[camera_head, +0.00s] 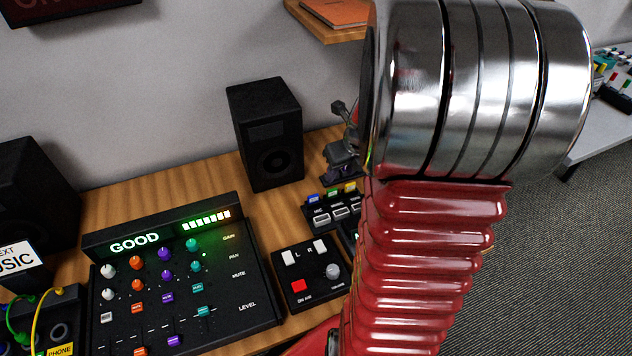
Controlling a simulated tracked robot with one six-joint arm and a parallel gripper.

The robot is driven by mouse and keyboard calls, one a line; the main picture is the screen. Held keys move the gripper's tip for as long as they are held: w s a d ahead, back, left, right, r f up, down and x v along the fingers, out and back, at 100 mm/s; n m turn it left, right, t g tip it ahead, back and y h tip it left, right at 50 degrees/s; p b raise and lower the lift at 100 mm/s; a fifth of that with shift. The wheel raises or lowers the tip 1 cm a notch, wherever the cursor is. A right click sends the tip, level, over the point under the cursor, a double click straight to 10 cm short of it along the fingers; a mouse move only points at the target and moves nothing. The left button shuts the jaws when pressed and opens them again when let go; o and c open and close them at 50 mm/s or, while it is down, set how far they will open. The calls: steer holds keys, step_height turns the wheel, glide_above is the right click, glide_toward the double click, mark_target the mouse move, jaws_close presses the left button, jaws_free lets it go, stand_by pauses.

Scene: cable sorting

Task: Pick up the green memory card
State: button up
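Three small coloured pieces stand along the back of a black card unit (322,224) on the desk, just left of my arm. The middle one is a green memory card (333,193), between a blue one (313,199) and a yellow one (350,187). They are small in the picture, and the right part of the unit is hidden by my arm. My red and chrome arm fills the right-centre of the view. I cannot make out my gripper; it seems hidden behind the arm or out of the picture.
A mixing console (230,295) lit "GOOD" and a small switch box (309,276) sit on the wooden desk (165,205). A black speaker (265,135) stands at the back. A dark stand-like object (341,158) is beside my arm. Carpet (560,260) lies at right.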

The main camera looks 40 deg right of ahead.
steer(key=shift+s+d+f+m, duration=0.1)
steer(key=shift+d+f+m, duration=0.1)
steer(key=shift+d+m, duration=0.15)
glide_above(332, 189)
steer(key=s, duration=0.3)
steer(key=shift+w+a+f, duration=0.1)
steer(key=shift+a+f, duration=0.05)
steer(key=shift+f, duration=1.2)
steer(key=shift+s+a+f, duration=0.1)
steer(key=shift+a+f, duration=0.05)
steer(key=shift+f, duration=1.15)
steer(key=shift+w+a+f, duration=0.1)
steer(key=shift+a+f, duration=0.05)
steer(key=shift+f, duration=1.2)
steer(key=shift+w+f, duration=0.25)
steer(key=shift+f, duration=0.25)
steer(key=shift+x, duration=2.05)
steer(key=shift+w+d, duration=0.1)
steer(key=shift+d, duration=0.05)
steer(key=shift+c, duration=0.7)
steer(key=c, duration=0.7)
